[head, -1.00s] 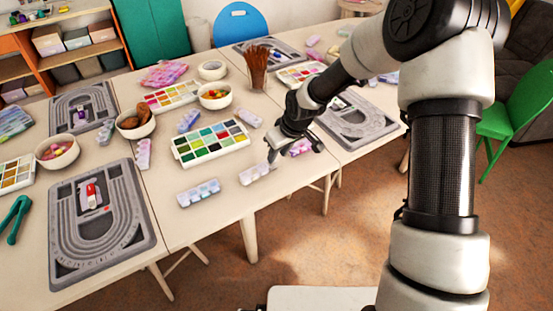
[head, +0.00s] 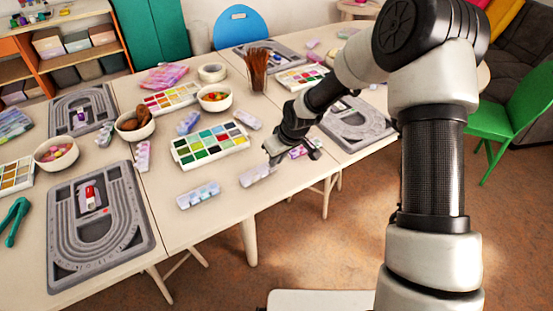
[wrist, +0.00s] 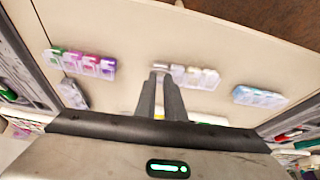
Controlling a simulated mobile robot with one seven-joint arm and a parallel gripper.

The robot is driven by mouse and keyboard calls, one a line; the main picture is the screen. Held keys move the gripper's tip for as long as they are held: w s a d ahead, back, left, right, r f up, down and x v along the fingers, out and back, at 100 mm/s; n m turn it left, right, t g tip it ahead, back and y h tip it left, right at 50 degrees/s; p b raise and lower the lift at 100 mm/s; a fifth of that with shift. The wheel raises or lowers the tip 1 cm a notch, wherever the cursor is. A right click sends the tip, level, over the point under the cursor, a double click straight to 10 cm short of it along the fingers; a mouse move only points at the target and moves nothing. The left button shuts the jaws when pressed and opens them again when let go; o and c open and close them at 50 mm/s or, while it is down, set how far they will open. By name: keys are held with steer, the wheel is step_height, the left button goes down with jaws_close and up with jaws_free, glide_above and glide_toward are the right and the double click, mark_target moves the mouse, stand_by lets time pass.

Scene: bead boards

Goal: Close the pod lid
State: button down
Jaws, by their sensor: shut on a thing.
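A pale, translucent pod box with a row of compartments (head: 257,174) lies near the front edge of the table. It also shows in the wrist view (wrist: 195,77). My gripper (head: 272,159) is low over its right end in the head view. In the wrist view my gripper's two fingers (wrist: 164,77) are close together at the box's left end, shut on a small part there, seemingly the pod lid. The fingertips hide part of that end, and I cannot tell the lid's angle.
Another pod box (head: 198,194) lies to the left. A pod box with coloured compartments (wrist: 80,64) lies on the other side of my gripper. A paint palette (head: 210,145) is behind, and grey bead boards (head: 355,123) flank the area. The table's front edge is close.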

steer(key=shift+d+f, duration=0.1)
steer(key=shift+f, duration=0.05)
steer(key=f+t+y+b, duration=0.1)
steer(key=b, duration=0.1)
steer(key=s+t+b, duration=0.1)
steer(key=shift+d+f+y+b, duration=0.35)
steer(key=shift+d+y+b, duration=0.05)
steer(key=shift+s+d+f+t+y+b, duration=0.1)
steer(key=shift+f+t+y+b, duration=0.2)
steer(key=shift+t+b, duration=0.2)
steer(key=shift+s+f+t+y+b, duration=0.1)
steer(key=shift+f+t+y+b, duration=0.1)
steer(key=shift+t+y+b, duration=0.3)
steer(key=shift+f+t+b, duration=0.1)
steer(key=shift+t+b, duration=0.2)
steer(key=shift+b, duration=0.45)
steer(key=shift+s, duration=0.1)
steer(key=c, duration=1.8)
jaws_free()
